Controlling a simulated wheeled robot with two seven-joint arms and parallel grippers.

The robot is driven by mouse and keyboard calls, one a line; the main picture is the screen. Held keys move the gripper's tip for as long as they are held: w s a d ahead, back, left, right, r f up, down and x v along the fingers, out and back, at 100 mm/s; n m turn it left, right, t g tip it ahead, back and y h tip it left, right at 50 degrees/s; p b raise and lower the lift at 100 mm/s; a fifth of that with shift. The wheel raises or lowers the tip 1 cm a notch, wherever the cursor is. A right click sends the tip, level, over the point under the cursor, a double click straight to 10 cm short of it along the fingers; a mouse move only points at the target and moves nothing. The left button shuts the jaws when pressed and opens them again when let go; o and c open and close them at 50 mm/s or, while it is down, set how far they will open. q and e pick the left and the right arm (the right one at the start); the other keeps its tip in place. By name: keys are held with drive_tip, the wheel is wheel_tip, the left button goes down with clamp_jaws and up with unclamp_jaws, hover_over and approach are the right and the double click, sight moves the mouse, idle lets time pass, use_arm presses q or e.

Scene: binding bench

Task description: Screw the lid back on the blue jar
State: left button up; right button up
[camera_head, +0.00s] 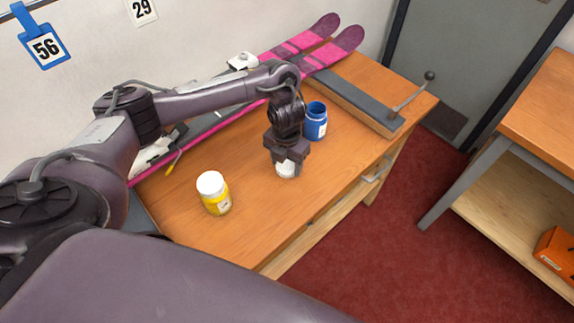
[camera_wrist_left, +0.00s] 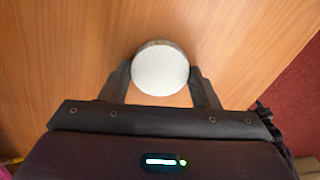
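The blue jar (camera_head: 315,123) stands upright and open on the wooden bench, just behind and right of my left gripper. A round white lid (camera_head: 287,170) is below that gripper, and it also shows in the left wrist view (camera_wrist_left: 160,69). My left gripper (camera_head: 287,160) points down with its fingers against opposite sides of the lid, shut on it. Whether the lid touches the bench or hangs just above it is hard to tell. My right gripper is in neither view.
A yellow jar with a white lid (camera_head: 214,193) stands left of the gripper. Pink skis (camera_head: 310,62) lie along the back of the bench (camera_head: 255,215). A grey-topped bar with a lever (camera_head: 350,95) is at the right end. The bench front is clear.

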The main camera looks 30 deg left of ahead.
sight(287, 165)
use_arm(q)
drive_tip(key=shift+c, duration=1)
drive_tip(key=shift+w+r+p, duration=0.1)
drive_tip(key=shift+r+p, duration=0.2)
drive_tip(key=shift+r, duration=0.35)
wheel_tip(287, 165, up, 19)
drive_tip(key=p, duration=0.5)
drive_tip(key=shift+f, duration=0.15)
